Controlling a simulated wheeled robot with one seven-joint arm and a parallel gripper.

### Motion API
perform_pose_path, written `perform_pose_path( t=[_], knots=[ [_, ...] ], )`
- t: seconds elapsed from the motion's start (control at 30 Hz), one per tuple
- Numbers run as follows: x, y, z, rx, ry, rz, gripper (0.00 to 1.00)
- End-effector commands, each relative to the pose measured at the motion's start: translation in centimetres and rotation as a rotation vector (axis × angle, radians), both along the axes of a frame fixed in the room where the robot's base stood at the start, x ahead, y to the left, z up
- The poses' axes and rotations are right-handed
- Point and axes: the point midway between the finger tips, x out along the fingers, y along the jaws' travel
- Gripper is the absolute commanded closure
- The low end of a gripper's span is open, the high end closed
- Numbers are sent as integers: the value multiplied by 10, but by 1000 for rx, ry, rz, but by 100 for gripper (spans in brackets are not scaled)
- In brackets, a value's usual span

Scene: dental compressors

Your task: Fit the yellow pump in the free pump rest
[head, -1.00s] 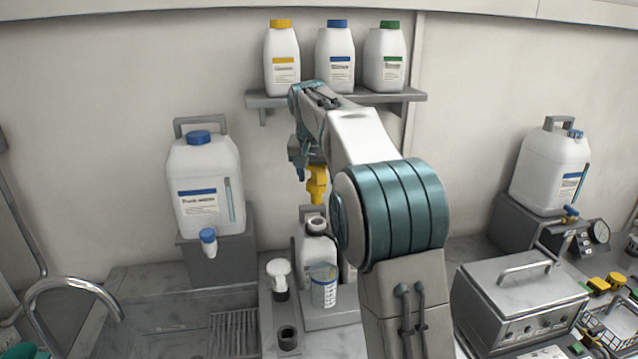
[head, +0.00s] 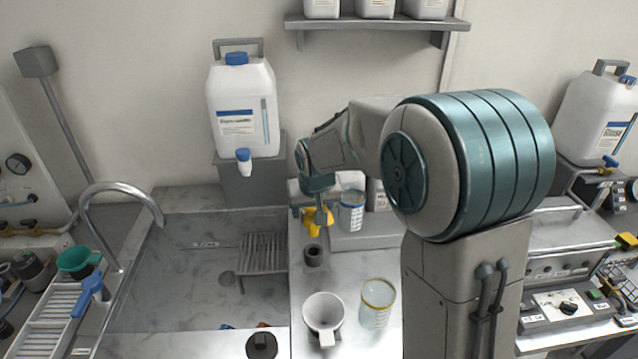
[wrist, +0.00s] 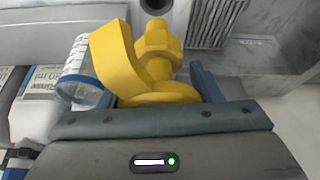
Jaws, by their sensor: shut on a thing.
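The yellow pump (head: 316,219) is held in my gripper (head: 314,204), which is shut on it. In the wrist view the pump (wrist: 158,50) fills the space between the fingers, with its spout and ribbed collar showing. A dark round pump rest (head: 313,255) with an open top stands on the pale counter, just below and in front of the pump in the head view. I see nothing in it. A gap shows between pump and rest, but its depth is unclear. The white pump's place is hidden behind my gripper.
A graduated beaker (head: 351,212) stands close right of the pump. A white funnel cup (head: 323,315) and a yellow-rimmed beaker (head: 377,302) stand in front. The sink (head: 195,290) lies left, and a canister (head: 242,110) stands behind.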

Motion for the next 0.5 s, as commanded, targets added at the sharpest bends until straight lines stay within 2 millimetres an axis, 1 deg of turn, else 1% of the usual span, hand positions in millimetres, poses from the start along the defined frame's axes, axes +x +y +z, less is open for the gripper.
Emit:
perform_pose_path(
  t=[0.1,0.27,0.5],
  knots=[
    [-5,1,-6,0,-2,11,65],
    [-5,1,-13,0,-1,11,65],
    [-5,2,-31,1,-1,12,65]
  ],
)
